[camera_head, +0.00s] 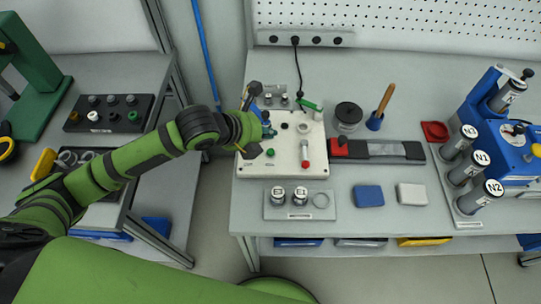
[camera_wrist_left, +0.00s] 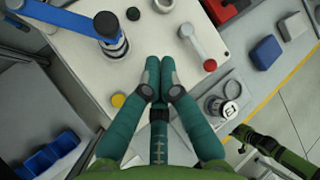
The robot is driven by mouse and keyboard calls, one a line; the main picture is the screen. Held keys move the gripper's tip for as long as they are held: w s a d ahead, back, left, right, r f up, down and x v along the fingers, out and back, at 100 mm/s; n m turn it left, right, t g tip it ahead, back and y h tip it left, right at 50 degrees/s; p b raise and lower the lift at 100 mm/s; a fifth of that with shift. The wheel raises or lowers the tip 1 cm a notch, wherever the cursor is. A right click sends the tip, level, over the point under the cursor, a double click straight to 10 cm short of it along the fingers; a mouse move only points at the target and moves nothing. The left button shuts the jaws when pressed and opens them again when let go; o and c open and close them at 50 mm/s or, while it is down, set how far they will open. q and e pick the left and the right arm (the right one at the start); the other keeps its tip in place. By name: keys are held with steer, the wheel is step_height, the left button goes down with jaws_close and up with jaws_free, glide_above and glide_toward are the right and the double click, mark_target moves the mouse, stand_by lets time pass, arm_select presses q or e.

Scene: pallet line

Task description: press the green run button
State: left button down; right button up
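The white control box (camera_head: 285,170) stands on the bench in the head view; its top also shows in the wrist view (camera_wrist_left: 85,55). The green button (camera_head: 270,152) is near the box's front left. My left gripper (camera_head: 267,127) is over the left part of the box, just behind the button in the head view. In the wrist view its two teal fingers (camera_wrist_left: 159,78) are together with nothing between them. There I do not see the green button; the fingers may cover it. A yellow button (camera_wrist_left: 119,100) shows left of the fingers.
A red-ended lever (camera_head: 305,155) stands right of the green button; it also shows in the wrist view (camera_wrist_left: 205,55). A tray with E1 cylinders (camera_head: 289,213) lies in front of the box. A blue block (camera_head: 368,197) and white block (camera_head: 412,194) lie to the right.

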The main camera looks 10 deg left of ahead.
mark_target(268, 152)
arm_select(q)
step_height(268, 152, down, 2)
steer(key=shift+f+b, duration=0.15)
steer(key=shift+b, duration=0.45)
step_height(268, 152, down, 2)
steer(key=shift+f+b, duration=0.1)
steer(key=shift+b, duration=0.5)
arm_select(e)
steer(key=f, duration=0.2)
steer(key=s+f, duration=0.1)
steer(key=shift+s+a+f, duration=0.15)
steer(key=shift+f, duration=0.2)
steer(key=shift+a, duration=0.3)
steer(key=shift+d, duration=0.3)
arm_select(q)
steer(key=shift+f, duration=0.1)
steer(key=shift+f, duration=0.35)
